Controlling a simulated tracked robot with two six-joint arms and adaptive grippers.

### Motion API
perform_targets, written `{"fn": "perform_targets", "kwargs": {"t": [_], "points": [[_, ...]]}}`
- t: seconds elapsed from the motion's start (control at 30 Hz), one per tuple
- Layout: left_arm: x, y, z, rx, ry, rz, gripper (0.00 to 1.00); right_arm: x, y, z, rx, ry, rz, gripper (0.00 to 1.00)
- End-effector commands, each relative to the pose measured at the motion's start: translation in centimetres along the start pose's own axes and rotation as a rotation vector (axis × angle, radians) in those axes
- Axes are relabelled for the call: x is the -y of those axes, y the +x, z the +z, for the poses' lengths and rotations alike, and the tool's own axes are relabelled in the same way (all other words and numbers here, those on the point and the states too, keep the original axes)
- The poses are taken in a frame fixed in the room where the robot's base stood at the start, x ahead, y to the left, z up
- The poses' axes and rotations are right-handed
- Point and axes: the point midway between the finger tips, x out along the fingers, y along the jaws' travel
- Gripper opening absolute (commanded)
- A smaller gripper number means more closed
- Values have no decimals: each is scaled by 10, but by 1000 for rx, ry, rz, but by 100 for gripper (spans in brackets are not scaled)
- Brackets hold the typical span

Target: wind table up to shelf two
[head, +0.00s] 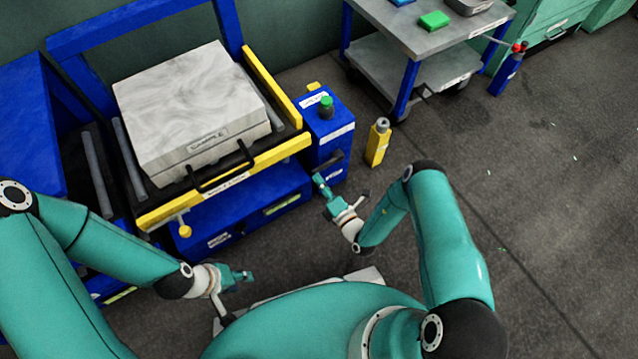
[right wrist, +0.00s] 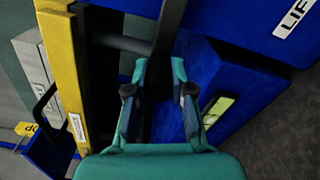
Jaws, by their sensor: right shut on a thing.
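The lift table (head: 225,183) is a blue frame with a dark top and yellow edges at the left of the head view. It carries a large pale marbled block (head: 190,98) with a label and black handles. Beside it stands a blue box (head: 330,125) with a green knob on top and a dark crank handle (head: 329,161) on its near side. My right gripper (head: 319,183) is shut on the crank handle; in the right wrist view the dark bar (right wrist: 166,45) runs between its fingers (right wrist: 158,72). My left gripper (head: 244,277) hangs low in front of the table, its opening unclear.
A yellow bottle-like object (head: 378,142) stands on the floor right of the blue box.

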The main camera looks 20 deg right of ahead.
Motion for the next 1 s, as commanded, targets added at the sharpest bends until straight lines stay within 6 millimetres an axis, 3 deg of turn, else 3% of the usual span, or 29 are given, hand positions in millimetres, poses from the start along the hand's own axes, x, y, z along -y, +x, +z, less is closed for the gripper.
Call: {"fn": "perform_targets", "kwargs": {"t": [0.1,0.13,0.27,0.67,0.93,1.0], "points": [[0,-1,0,0,0,0,39,-4,0,1,2,-2,14,0],[0,-1,0,0,0,0,39,-4,1,2,2,-2,14,24],[0,-1,0,0,0,0,39,-4,1,2,3,-3,12,46],[0,-1,0,0,0,0,39,-6,1,3,2,-2,8,48],[0,-1,0,0,0,0,39,-43,1,15,3,-5,15,48],[0,-1,0,0,0,0,39,-58,1,19,1,-5,19,59]]}}
